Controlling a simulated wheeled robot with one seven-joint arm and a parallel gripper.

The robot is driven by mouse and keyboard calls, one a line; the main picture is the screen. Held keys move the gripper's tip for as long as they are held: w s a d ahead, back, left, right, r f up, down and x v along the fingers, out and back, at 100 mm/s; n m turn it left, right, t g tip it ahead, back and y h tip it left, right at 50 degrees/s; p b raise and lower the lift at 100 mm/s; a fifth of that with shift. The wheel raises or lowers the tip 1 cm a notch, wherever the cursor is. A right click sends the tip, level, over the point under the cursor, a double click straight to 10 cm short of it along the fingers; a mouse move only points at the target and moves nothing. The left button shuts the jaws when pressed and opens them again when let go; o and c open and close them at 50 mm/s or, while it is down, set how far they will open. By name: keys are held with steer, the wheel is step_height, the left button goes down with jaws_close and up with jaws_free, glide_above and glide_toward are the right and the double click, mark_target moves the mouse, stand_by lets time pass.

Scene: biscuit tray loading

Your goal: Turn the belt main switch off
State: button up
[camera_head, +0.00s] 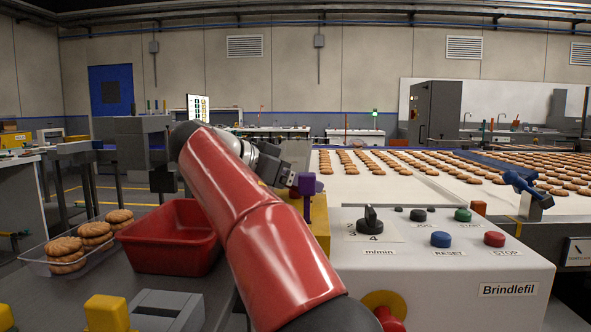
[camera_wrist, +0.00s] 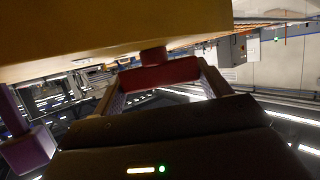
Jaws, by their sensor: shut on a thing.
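The main switch's red handle (camera_wrist: 160,75) sticks out from a yellow housing (camera_wrist: 110,35) in the wrist view. My gripper (camera_wrist: 160,84) is shut on this handle, with one finger on each side of it. In the head view my gripper (camera_head: 287,178) is at the left side of the yellow housing (camera_head: 320,220), behind my red arm.
A purple-topped part (camera_head: 307,186) stands close beside my gripper. The control panel (camera_head: 450,270) with a dial and several buttons is to the right. A red bin (camera_head: 172,250) and a clear tray of biscuits (camera_head: 50,268) are at the left. Biscuits lie on the belt (camera_head: 335,188) behind.

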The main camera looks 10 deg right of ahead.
steer(key=shift+w+m+g+h, duration=0.1)
steer(key=shift+m+g+h, duration=0.2)
steer(key=shift+m+g, duration=1)
steer(key=shift+g, duration=0.2)
steer(key=o, duration=1)
steer(key=shift+a+r, duration=0.1)
